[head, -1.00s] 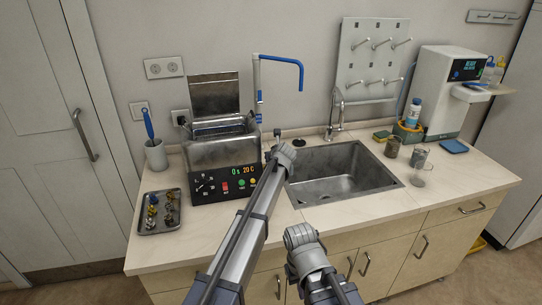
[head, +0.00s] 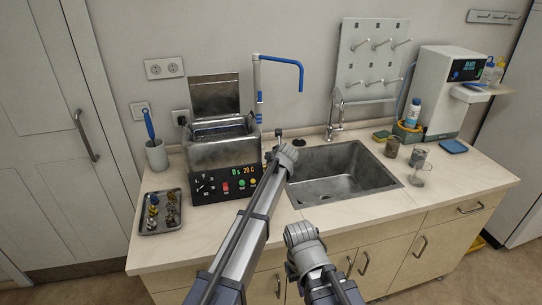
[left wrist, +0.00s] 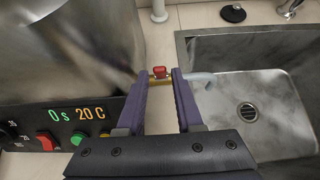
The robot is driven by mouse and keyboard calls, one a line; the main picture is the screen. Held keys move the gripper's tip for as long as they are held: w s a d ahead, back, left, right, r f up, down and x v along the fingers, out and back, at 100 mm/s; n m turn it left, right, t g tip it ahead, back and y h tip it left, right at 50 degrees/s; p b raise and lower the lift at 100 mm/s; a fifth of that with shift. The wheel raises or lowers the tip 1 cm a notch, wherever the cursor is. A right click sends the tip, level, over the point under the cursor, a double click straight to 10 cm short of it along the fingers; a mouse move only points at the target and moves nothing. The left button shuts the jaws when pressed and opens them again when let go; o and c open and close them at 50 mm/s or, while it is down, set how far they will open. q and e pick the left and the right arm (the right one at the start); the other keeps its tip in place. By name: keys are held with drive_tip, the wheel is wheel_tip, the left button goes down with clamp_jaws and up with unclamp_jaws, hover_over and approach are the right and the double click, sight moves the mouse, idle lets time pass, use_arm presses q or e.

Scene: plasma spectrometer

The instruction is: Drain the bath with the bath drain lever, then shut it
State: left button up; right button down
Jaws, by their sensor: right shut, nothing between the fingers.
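The bath (head: 222,153) is a steel tank with its lid up, on a black panel reading 0 s and 20 C. It also shows in the left wrist view (left wrist: 75,50). The drain lever (left wrist: 160,72) is a small red handle on a brass valve, with a pale spout (left wrist: 203,78) reaching over the sink's edge. My left gripper (left wrist: 160,76) is open, its fingers apart on either side of the lever; contact is unclear. In the head view my left wrist hides the lever. My right gripper (head: 291,270) is shut and empty, low in front of the counter.
The sink (head: 342,172) with its drain (left wrist: 247,112) lies right of the bath. A tray of small parts (head: 161,212) and a cup with a blue tool (head: 157,156) stand left. Beakers (head: 418,158) and the spectrometer (head: 448,95) stand right.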

use_arm(q)
drive_tip(key=p+v, duration=0.2)
drive_tip(key=v, duration=0.3)
drive_tip(key=shift+s+d+r+p, duration=0.1)
drive_tip(key=shift+s+r+p, duration=0.15)
drive_tip(key=shift+s+p, duration=0.1)
